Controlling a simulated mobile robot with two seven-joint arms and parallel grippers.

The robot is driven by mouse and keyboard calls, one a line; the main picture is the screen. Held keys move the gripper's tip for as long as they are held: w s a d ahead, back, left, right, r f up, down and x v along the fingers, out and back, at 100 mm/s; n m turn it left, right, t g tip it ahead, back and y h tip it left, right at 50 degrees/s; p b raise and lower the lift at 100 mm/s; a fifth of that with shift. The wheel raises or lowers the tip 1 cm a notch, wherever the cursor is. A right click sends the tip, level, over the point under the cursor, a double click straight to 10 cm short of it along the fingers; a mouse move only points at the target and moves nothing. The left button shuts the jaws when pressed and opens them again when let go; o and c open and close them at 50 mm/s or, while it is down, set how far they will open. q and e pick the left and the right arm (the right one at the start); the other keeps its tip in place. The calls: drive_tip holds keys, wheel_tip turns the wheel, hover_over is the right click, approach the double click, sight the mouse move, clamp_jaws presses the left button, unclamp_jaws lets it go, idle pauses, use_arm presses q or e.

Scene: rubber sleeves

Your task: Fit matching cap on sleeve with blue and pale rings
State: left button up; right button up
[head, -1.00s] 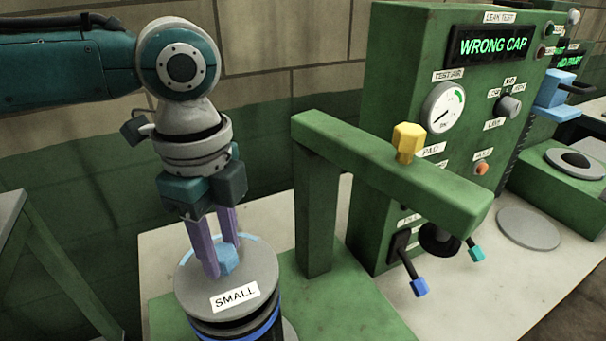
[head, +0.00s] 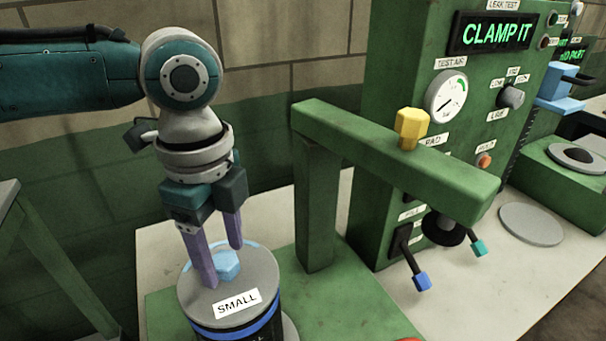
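A round grey cap (head: 253,284) labelled SMALL, with a light blue knob (head: 226,266) at its centre, sits on top of a dark sleeve (head: 245,338). A blue ring (head: 262,327) shows on the sleeve just under the cap; its lower part is cut off by the picture edge, and I see no pale ring on it. My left gripper (head: 223,262) points down over the cap with its purple fingers spread apart on either side of the knob. The fingers are open, near the cap top. My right gripper is not in view.
A green tester arm (head: 390,155) with a yellow knob (head: 411,128) stands right of the sleeve. The green leak test panel (head: 395,90) has a display (head: 495,33) reading CLAMP IT. Blue (head: 422,282) and teal (head: 478,248) lever ends stick out below. A grey disc (head: 531,226) lies at right.

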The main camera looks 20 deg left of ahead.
sight(223, 259)
use_arm(q)
drive_tip(key=shift+o, duration=0.8)
wheel_tip(223, 259, up, 10)
drive_tip(key=b, duration=0.2)
drive_tip(key=s+d+f+n+t+h, duration=0.25)
drive_tip(key=s+d+f+n, duration=0.45)
drive_tip(key=d, duration=0.4)
drive_tip(key=s+a+f+n+t+y, duration=0.1)
drive_tip(key=s+a+f+n+y, duration=0.15)
drive_tip(key=s+a+n, duration=0.6)
wheel_tip(223, 259, up, 21)
drive_tip(key=p, duration=2.2)
drive_tip(key=shift+s+d, duration=0.3)
drive_tip(key=shift+d, duration=0.05)
